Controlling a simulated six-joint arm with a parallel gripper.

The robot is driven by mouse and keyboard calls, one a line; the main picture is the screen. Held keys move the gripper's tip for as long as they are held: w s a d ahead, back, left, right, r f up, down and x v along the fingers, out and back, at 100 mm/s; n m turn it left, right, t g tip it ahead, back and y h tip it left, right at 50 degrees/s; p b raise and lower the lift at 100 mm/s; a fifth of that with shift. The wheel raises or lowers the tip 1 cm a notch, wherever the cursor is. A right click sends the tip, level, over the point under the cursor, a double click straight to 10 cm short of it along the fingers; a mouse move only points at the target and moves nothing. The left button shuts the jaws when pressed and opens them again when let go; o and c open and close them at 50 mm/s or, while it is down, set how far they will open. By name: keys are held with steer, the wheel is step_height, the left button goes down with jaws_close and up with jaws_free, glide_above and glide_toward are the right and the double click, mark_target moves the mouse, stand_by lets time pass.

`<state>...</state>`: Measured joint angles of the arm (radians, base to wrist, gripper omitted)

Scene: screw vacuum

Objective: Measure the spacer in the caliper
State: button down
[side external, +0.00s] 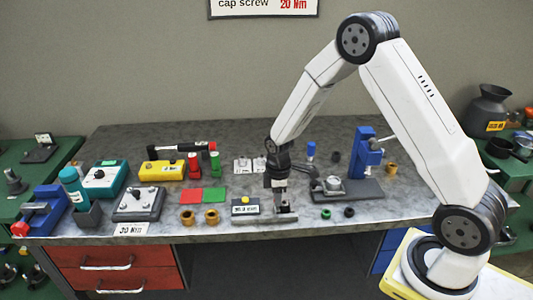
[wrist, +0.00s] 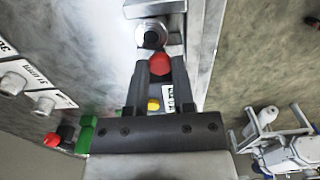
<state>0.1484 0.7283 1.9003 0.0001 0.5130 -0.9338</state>
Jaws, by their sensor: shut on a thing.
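The caliper (side external: 246,211) lies near the front of the bench, with a lit display, a yellow button and a metal bar reaching right. My gripper (side external: 280,190) is low over this bar, pointing down. In the wrist view, my gripper (wrist: 160,73) is shut on a red knob (wrist: 160,64); it appears to belong to the caliper. The yellow button (wrist: 153,105) shows between the fingers. Just beyond the knob, a round metal piece with a dark centre, seemingly the spacer (wrist: 150,35), sits among the metal jaws. The exact jaw contact is unclear.
Brass rings (side external: 187,217) lie left of the caliper, and red and green pads (side external: 203,195) lie behind them. A grey fixture with a blue post (side external: 366,150) stands right.

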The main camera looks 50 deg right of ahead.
mark_target(270, 212)
steer(key=shift+w+a, duration=0.75)
steer(key=shift+c, duration=2.3)
jaws_free()
steer(key=shift+r, duration=0.15)
step_height(270, 212, up, 8)
steer(key=shift+f, duration=0.2)
steer(key=s+a+r+m+t, duration=0.1)
steer(key=s+a+r+m, duration=0.1)
steer(key=s+m, duration=0.2)
steer(key=s+a+r+m+t, duration=0.1)
steer(key=s+m, duration=0.4)
steer(key=s, duration=0.6)
steer(key=shift+s+a+r+t, duration=0.3)
steer(key=shift+a+r, duration=0.15)
steer(key=shift+a, duration=0.45)
